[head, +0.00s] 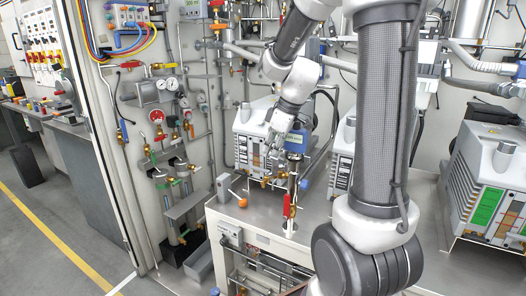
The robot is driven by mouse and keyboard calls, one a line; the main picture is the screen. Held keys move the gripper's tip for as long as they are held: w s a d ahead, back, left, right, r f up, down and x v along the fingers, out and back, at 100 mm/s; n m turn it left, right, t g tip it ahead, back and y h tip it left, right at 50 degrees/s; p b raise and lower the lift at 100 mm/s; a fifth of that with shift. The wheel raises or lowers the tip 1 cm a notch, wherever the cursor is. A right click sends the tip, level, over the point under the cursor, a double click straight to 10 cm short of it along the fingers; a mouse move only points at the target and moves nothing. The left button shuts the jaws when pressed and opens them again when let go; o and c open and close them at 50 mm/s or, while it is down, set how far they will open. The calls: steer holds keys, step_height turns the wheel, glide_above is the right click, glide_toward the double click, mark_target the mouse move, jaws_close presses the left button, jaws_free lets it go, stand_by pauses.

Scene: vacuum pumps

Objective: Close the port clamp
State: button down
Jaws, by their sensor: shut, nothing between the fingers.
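My gripper (268,157) hangs at the end of my arm, pointing down above the pale bench in the middle of the head view. Its fingers look shut and empty, though they are small here. Under and just right of it stands a cluster of brass fittings with a red handle (287,206) on the bench. A small lever with an orange knob (243,203) stands to the left on the bench, apart from the gripper. I cannot tell which small part is the port clamp; it may be partly hidden by the gripper or too small to make out.
A wall panel (160,110) with pipes, gauges and valves is on the left. My arm covers much of the right middle. The bench top (233,222) has some bare room at its front left.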

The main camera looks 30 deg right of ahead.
mark_target(285, 160)
steer(key=shift+s+d, duration=1.6)
steer(key=shift+s, duration=0.3)
steer(key=shift+s+d, duration=0.1)
steer(key=shift+d, duration=0.05)
